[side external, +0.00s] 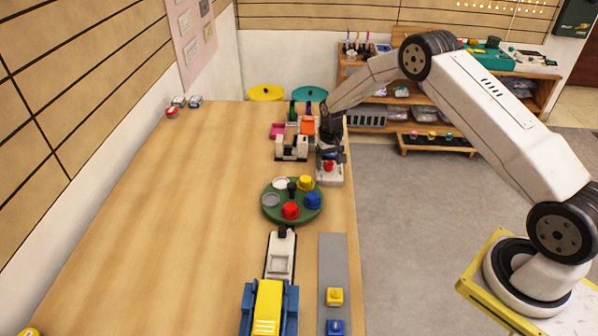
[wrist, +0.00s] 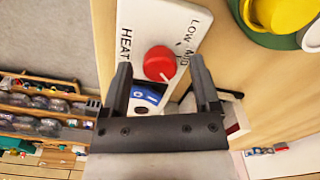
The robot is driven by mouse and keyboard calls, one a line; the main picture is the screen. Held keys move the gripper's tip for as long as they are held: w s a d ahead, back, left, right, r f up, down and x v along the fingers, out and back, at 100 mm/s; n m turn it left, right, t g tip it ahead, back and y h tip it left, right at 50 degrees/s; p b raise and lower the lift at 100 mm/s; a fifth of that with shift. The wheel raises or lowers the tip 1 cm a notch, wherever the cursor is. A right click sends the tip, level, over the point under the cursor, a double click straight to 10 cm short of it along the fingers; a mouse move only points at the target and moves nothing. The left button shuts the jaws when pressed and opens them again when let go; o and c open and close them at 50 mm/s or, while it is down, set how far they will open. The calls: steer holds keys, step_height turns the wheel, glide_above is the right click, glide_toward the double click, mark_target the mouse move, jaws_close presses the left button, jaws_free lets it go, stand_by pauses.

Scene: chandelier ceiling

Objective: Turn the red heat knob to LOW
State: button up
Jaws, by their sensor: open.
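The red heat knob (wrist: 159,63) sits on a white panel (wrist: 150,22) lettered HEAT, LOW and MID in the wrist view. It also shows in the side view as a small red spot (side external: 328,166) on the panel (side external: 330,180), near the table's right edge. My gripper (wrist: 161,61) is open, with one finger on each side of the knob in the wrist view. I cannot tell whether the fingers touch it. In the side view my gripper (side external: 331,153) is low over the panel and partly hides it.
A green round tray (side external: 268,214) with coloured pieces stands close in front of the panel. A white device (side external: 291,150) is just left of my gripper. A blue 0/1 switch (wrist: 147,97) lies beside the knob.

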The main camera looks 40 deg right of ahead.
steer(key=shift+c, duration=0.2)
jaws_close()
steer(key=shift+n, duration=0.5)
steer(key=n, duration=0.3)
steer(key=shift+n, duration=0.3)
steer(key=n, duration=0.9)
steer(key=shift+n, duration=2.3)
